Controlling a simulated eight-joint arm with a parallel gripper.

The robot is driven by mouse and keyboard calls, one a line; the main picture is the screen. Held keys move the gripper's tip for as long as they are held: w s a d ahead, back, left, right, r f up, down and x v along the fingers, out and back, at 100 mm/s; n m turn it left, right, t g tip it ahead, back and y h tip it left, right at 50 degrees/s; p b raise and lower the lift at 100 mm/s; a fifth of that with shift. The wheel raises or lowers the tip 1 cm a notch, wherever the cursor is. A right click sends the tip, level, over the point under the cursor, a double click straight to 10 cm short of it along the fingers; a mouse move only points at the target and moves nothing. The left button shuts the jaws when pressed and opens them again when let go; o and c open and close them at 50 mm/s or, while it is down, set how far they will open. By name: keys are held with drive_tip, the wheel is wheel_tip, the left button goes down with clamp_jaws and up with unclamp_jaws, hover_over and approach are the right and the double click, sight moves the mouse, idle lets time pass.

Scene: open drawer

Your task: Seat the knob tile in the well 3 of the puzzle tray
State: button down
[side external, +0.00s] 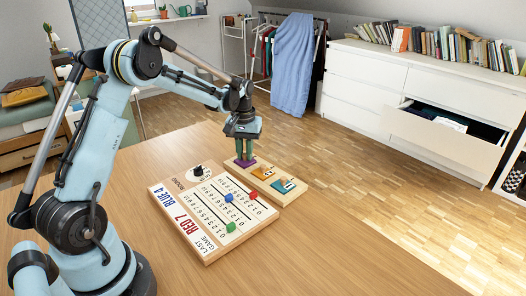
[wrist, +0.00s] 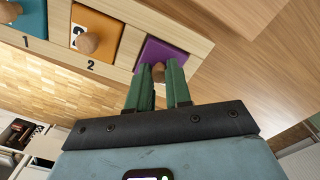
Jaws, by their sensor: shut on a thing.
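The puzzle tray (side external: 293,193) is a light wooden board on the table, and its edge also shows in the wrist view (wrist: 198,38). My gripper (side external: 243,159) has green fingers, which point down at the tray's far end. In the wrist view my gripper (wrist: 160,76) is shut on the round wooden knob (wrist: 158,70) of a purple knob tile (wrist: 162,50). The purple tile also shows under the fingers in the side view (side external: 246,163). It is over or in the end place beside well 2. Whether it lies flush or slightly raised I cannot tell. No number 3 is visible.
An orange tile (wrist: 97,30) sits by the label 2 and a teal tile (wrist: 30,18) by the label 1, both with knobs. A scoreboard (side external: 210,212) with coloured sliders lies beside the tray. The right front of the table (side external: 330,240) is clear.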

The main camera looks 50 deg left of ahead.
sight(245, 154)
drive_tip(key=shift+f, duration=0.15)
drive_tip(key=c, duration=1.1)
unclamp_jaws()
drive_tip(key=shift+o, duration=0.2)
wheel_tip(245, 154, up, 12)
drive_tip(key=s+d+r+m+t, duration=0.2)
drive_tip(key=d+r, duration=0.1)
drive_tip(key=d, duration=0.2)
drive_tip(key=s+d+f+m+t, duration=0.3)
drive_tip(key=s+d+m+t, duration=0.2)
drive_tip(key=s+d, duration=0.8)
drive_tip(key=shift+s+d+f+m, duration=0.25)
drive_tip(key=shift+d+m, duration=0.1)
drive_tip(key=shift+m, duration=0.25)
